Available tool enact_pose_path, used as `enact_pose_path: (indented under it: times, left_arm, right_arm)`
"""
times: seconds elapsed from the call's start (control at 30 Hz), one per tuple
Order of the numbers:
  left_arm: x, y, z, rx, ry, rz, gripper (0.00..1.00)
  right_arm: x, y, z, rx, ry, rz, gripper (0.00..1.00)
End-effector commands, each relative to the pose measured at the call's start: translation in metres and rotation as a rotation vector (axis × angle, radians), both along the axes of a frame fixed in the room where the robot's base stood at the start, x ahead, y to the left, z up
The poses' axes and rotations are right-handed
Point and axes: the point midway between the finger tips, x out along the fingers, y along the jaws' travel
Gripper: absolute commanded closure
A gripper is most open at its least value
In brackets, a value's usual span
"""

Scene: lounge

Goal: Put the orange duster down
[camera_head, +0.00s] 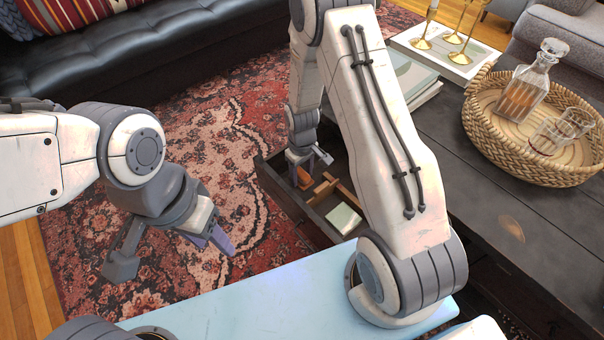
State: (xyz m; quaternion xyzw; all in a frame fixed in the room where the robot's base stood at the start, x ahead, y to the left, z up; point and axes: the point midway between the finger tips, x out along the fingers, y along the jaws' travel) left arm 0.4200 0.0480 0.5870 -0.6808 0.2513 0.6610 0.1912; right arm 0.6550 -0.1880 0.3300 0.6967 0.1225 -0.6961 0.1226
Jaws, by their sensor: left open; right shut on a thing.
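My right gripper (308,160) reaches down into an open dark drawer (283,203) of the coffee table. It is shut on a small orange thing, which looks like the orange duster (304,178); only a small part of it shows at the fingers. I cannot tell whether it touches the drawer floor. My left gripper (172,252) is open and empty over the rug, at the left, away from the drawer. My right arm hides part of the drawer.
Wooden strips (345,192) and a pale green-white block (343,218) are in the drawer. On the coffee table (500,215) stand a wicker tray (482,128) with a decanter (526,85) and glasses, books (415,80), and brass candlesticks (460,38). A black sofa (170,45) stands behind the rug (205,130).

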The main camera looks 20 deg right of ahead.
Motion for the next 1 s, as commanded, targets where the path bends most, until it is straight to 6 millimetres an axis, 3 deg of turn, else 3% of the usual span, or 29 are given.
enact_pose_path:
  times: [0.03, 0.07, 0.13, 0.53, 1.0]
  left_arm:
    - [0.000, 0.000, -0.001, 0.000, 0.000, 0.000, 0.50]
    - [0.000, 0.000, -0.001, 0.000, 0.000, 0.000, 0.50]
    - [0.000, 0.000, -0.001, 0.000, 0.000, 0.000, 0.50]
    - [0.000, 0.000, 0.003, 0.000, 0.000, 0.000, 0.50]
    - [0.000, 0.000, 0.054, 0.000, 0.000, 0.000, 0.50]
  right_arm:
    - [0.000, 0.000, -0.003, 0.000, 0.001, 0.000, 0.96]
    - [0.000, 0.000, -0.003, 0.000, 0.001, 0.000, 0.40]
    - [0.000, 0.000, -0.002, 0.000, 0.000, 0.000, 0.14]
    - [0.000, 0.000, 0.005, 0.000, -0.001, 0.000, 0.14]
    - [0.000, 0.000, 0.099, 0.000, -0.002, 0.000, 0.14]
